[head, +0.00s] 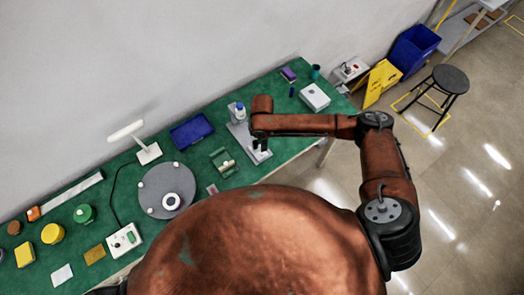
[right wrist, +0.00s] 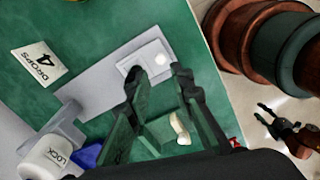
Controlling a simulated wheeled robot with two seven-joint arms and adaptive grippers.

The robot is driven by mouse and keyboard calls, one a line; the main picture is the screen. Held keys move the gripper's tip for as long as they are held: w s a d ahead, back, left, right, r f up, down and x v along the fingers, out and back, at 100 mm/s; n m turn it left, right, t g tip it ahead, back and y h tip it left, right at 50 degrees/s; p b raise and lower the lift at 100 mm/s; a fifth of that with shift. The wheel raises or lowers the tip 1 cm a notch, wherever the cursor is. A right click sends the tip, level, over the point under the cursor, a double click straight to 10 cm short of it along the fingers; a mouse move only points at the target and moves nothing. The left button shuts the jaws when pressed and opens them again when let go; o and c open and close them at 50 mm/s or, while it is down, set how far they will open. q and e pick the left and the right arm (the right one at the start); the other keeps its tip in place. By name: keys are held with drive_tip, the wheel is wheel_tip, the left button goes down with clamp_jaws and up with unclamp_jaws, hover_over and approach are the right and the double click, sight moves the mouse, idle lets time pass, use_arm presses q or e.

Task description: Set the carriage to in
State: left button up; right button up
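A grey base plate (head: 237,130) lies on the green table; it also shows in the right wrist view (right wrist: 95,92). A white block with a round pale top (right wrist: 146,66), seemingly the carriage, sits at its upper end in that view. A white bottle labelled LOCK (right wrist: 45,158) stands at the other end; its blue cap shows in the head view (head: 239,107). My right gripper (right wrist: 157,84) is open and empty, above the plate close to the block, with its fingers apart. My left gripper (right wrist: 261,112) hangs at the right wrist view's right edge, seemingly open.
A DROPS 4 card (right wrist: 40,65) lies beside the plate. A blue tray (head: 191,131), a green holder (head: 222,162) and a round grey turntable (head: 155,185) stand to the left. A white box (head: 314,96) is to the right. My own body hides the table's front.

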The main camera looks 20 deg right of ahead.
sight(258, 149)
wheel_tip(258, 149, down, 8)
drive_tip(key=shift+r, duration=0.25)
drive_tip(key=shift+c, duration=0.4)
clamp_jaws()
